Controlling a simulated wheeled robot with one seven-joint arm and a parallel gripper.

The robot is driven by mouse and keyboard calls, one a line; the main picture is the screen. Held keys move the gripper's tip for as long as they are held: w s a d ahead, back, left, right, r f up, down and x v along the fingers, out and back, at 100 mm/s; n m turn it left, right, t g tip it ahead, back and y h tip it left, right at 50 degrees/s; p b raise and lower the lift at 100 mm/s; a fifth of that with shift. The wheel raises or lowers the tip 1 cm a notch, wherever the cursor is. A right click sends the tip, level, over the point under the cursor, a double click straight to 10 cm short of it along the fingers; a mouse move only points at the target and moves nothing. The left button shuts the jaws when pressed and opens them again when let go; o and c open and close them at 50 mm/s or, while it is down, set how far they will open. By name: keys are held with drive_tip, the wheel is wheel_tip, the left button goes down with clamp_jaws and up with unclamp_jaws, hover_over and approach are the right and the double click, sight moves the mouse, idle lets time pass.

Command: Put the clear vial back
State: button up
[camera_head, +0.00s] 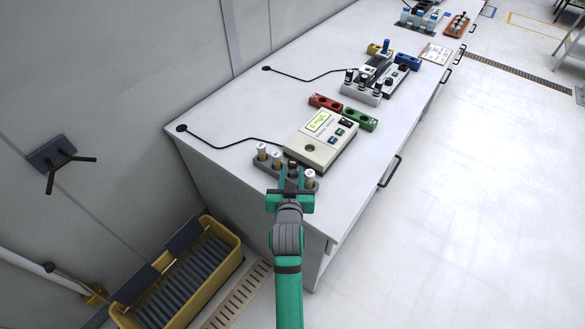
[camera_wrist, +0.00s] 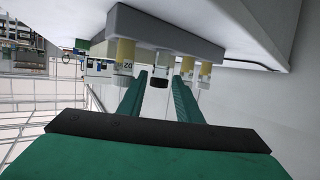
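A grey rack (camera_head: 270,168) stands at the near end of the white bench, and the same rack (camera_wrist: 180,30) spans the top of the wrist view, upside down. The clear vial with a dark cap (camera_wrist: 158,80) appears to sit in the rack, between white-capped vials with yellowish contents (camera_wrist: 126,52). My gripper (camera_wrist: 159,78) points at the rack with its green fingers apart. The dark cap shows in the gap between the fingertips, with space on both sides. In the head view my gripper (camera_head: 292,178) partly covers this vial.
A meter (camera_head: 320,140) reading 0 mg/L stands just behind the rack. Red (camera_head: 325,102) and green (camera_head: 360,118) blocks lie beyond it. Another white rack and meter are farther along the bench. A yellow bin (camera_head: 180,275) is on the floor at left.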

drive_tip(key=s+f, duration=0.3)
drive_tip(key=s, duration=0.9)
drive_tip(key=s+f, duration=0.3)
drive_tip(key=s, duration=1)
drive_tip(key=f+v, duration=0.1)
drive_tip(key=v, duration=1.8)
drive_tip(key=shift+s+d+f+t+y, duration=0.3)
drive_tip(key=shift+d+f+t, duration=0.05)
drive_tip(key=shift+d+t, duration=0.05)
idle(0.8)
